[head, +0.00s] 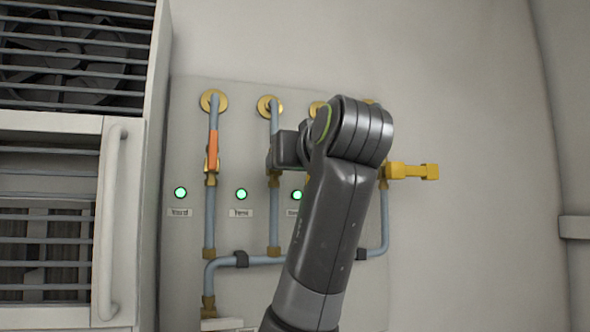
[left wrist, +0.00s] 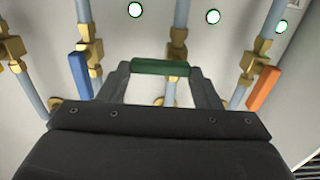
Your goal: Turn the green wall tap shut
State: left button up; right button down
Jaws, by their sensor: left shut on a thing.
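The green tap handle (left wrist: 160,67) shows in the left wrist view as a bar lying crosswise to its pipe. My left gripper (left wrist: 161,74) is shut on it, with one finger at each end of the bar. In the head view my left gripper (head: 287,150) is against the wall panel at the second pipe from the left. The green handle is hidden there behind the gripper and my arm. The brass valve body (left wrist: 173,52) shows just behind the green bar. My right gripper is in neither view.
An orange handle (head: 213,150) lies along the leftmost pipe. A blue handle (left wrist: 79,74) lies along its pipe beside the green one. A yellow handle (head: 410,171) sticks out sideways at the right. A louvred cabinet (head: 135,180) stands left; the right wall is bare.

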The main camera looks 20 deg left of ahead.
pick_arm(q)
jog(key=o, duration=1)
jog(key=shift+w, duration=0.1)
jog(key=b+v, duration=1.2)
jog(key=v, duration=0.5)
jog(key=shift+d, duration=0.1)
